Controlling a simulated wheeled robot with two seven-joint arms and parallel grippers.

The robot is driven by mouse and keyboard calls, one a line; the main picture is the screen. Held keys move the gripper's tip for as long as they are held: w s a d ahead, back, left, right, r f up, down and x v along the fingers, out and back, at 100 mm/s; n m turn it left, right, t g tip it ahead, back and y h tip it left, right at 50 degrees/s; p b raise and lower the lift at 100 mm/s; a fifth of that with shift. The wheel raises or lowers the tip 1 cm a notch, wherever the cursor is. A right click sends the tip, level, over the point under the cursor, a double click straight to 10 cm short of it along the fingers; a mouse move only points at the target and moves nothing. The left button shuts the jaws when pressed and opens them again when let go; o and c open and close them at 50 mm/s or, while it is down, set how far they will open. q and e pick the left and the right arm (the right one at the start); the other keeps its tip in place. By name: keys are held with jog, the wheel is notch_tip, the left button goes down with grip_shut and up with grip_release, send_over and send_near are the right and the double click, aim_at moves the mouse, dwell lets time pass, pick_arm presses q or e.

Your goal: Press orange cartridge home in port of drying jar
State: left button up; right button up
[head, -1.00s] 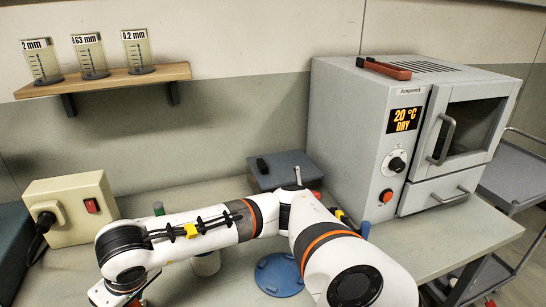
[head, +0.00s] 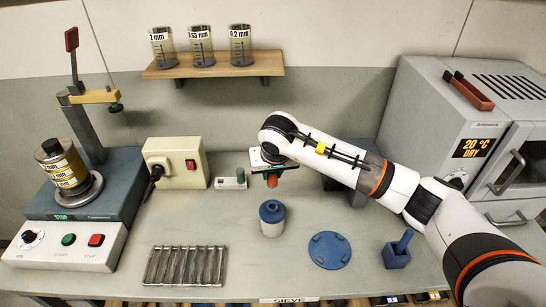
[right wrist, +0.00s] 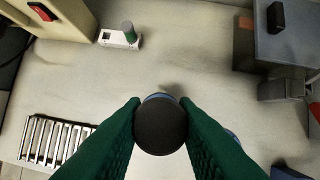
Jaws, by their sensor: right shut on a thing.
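The drying jar (head: 272,225), a pale jar with a blue top, stands upright on the bench in the middle of the head view. My right gripper (head: 270,172) is just behind and above it, pointing down. Its green fingers (right wrist: 160,125) are shut on the orange cartridge (head: 272,182). The cartridge hangs below the fingers, with a gap to the jar top in the head view. In the right wrist view the cartridge shows as a dark round end (right wrist: 160,128) between the fingers, hiding most of the jar; only a blue edge shows behind it. The port is not clearly visible. My left gripper is not in view.
A small white holder with a green cartridge (head: 240,175) stands left of the jar, before a power box (head: 175,163). A metal rack (head: 186,266) lies front left, a blue disc (head: 329,250) and blue scoop box (head: 397,258) right. The oven (head: 430,130) stands behind right.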

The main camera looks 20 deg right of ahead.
aim_at(273, 188)
jog(key=o, duration=0.4)
grip_shut()
jog(key=shift+f, duration=3.6)
